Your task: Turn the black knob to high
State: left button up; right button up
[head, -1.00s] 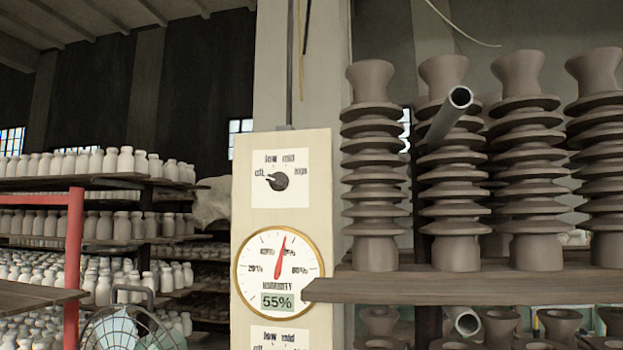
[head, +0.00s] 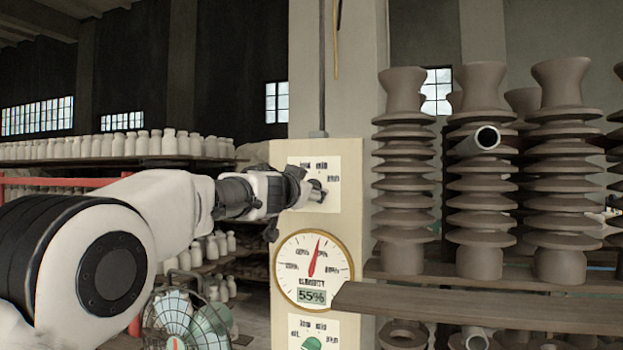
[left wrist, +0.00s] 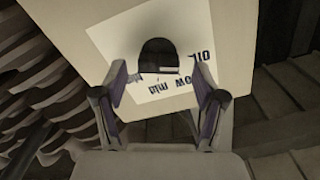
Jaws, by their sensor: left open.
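The black knob (left wrist: 159,56) is on a white label plate (left wrist: 135,40) with printed settings; in the left wrist view the print appears turned over, and "mid" is readable. In the head view this plate (head: 326,166) is at the top of the cream panel (head: 346,222), and my gripper hides most of the knob. My left gripper (left wrist: 158,72) is open, with one finger on each side of the knob in the left wrist view. I cannot tell whether the fingers touch it. In the head view the left gripper (head: 312,190) is right at the plate. The right gripper is not in view.
A round humidity gauge (head: 313,268) reading 55% sits below the knob plate. A lower plate holds a green knob (head: 312,343). Stacked clay insulators (head: 480,180) stand right on a wooden shelf (head: 480,307). A fan (head: 188,320) and bottle shelves (head: 110,161) are left.

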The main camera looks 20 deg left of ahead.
pick_arm(q)
jog(key=shift+w+d+r+p, duration=0.15)
jog(key=shift+w+r+p, duration=0.1)
jog(key=shift+w, duration=0.15)
jog(key=shift+w+d+r+p, duration=0.15)
jog(key=shift+w+p, duration=0.05)
jog(key=shift+w, duration=0.2)
jog(key=shift+a+f, duration=0.1)
jog(key=shift+f, duration=0.1)
jog(key=shift+c, duration=0.4)
jog(key=shift+w, duration=0.1)
jog(key=c, duration=1.1)
jog(key=shift+o, duration=0.2)
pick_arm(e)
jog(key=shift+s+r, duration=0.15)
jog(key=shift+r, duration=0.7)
